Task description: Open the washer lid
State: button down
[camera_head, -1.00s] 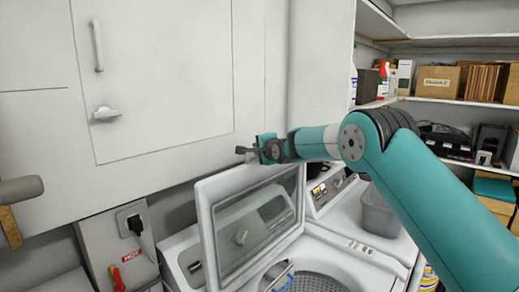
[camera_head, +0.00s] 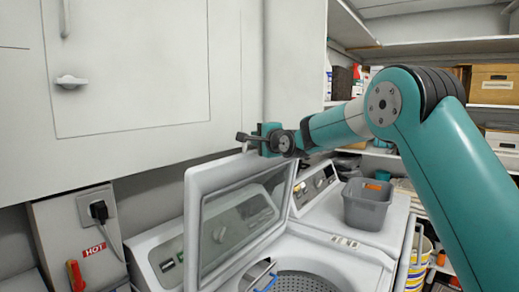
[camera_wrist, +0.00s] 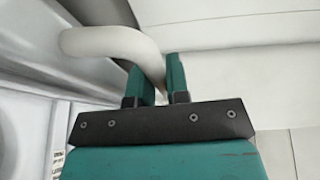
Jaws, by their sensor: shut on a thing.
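The washer lid (camera_head: 194,230) stands raised and steep, a white frame around a glossy panel. Below it is the open white washer (camera_head: 345,262) with its drum (camera_head: 300,283) showing. My gripper (camera_head: 250,139) is at the lid's top edge in the head view. A white rounded bar-like part (camera_wrist: 105,40) curves in towards the fingers from the left. The exact contact is partly hidden by the fingers.
White cabinets (camera_head: 130,70) hang close behind and above my gripper. A second machine with a grey bin (camera_head: 368,203) on it stands right of the lid. Shelves with boxes (camera_head: 497,77) are at the far right. An outlet with a plug (camera_head: 97,208) is at left.

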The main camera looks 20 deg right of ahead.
jog(key=shift+s+d, duration=0.15)
jog(key=shift+d, duration=0.05)
jog(key=c, duration=1.1)
grip_release()
jog(key=shift+s, duration=0.1)
jog(key=b+v, duration=0.8)
jog(key=v, duration=0.9)
jog(key=shift+s, duration=0.15)
